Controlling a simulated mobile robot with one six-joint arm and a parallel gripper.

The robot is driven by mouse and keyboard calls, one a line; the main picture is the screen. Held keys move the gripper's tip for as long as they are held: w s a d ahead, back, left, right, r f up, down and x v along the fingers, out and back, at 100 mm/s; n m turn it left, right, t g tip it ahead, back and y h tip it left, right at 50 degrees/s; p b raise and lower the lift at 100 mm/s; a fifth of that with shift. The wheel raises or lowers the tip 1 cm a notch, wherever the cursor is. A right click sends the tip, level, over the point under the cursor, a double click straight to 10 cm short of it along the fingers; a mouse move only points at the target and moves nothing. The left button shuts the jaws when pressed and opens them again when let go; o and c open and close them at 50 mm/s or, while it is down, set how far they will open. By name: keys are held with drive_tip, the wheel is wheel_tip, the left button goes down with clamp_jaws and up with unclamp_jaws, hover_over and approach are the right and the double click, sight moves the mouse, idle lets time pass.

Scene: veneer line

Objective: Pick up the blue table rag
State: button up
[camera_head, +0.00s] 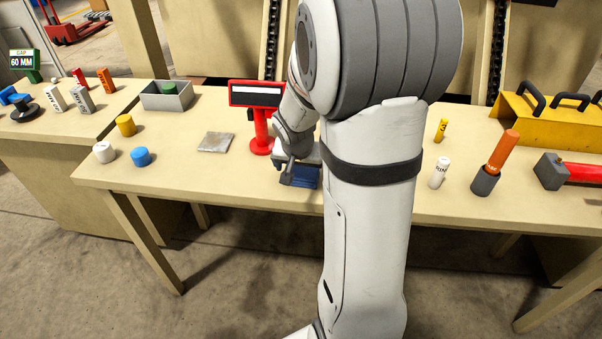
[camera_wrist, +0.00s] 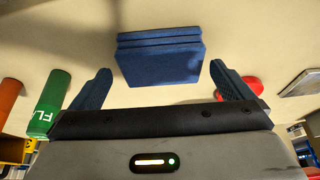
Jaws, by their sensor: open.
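The blue table rag (camera_wrist: 160,58) is a folded, layered blue block on the tabletop in the wrist view. In the head view a blue patch of it (camera_head: 309,177) shows near the front edge of the table, partly hidden by my arm. My gripper (camera_wrist: 160,68) is open, one finger to the left and one to the right of the rag. The rag lies ahead of the gap, a little beyond the fingertips, and neither finger appears to touch it. In the head view my gripper (camera_head: 289,176) is low over the table at the rag.
A red stand with a display (camera_head: 257,115) is just left of my gripper. A green cylinder (camera_wrist: 48,105) is left of the fingers in the wrist view.

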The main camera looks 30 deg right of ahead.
sight(302, 170)
drive_tip(key=shift+x, duration=1.3)
drive_tip(key=shift+c, duration=0.3)
drive_tip(key=c, duration=0.9)
drive_tip(key=shift+o, duration=0.2)
wheel_tip(302, 170, up, 10)
drive_tip(key=shift+r+p, duration=0.1)
drive_tip(key=shift+p, duration=0.2)
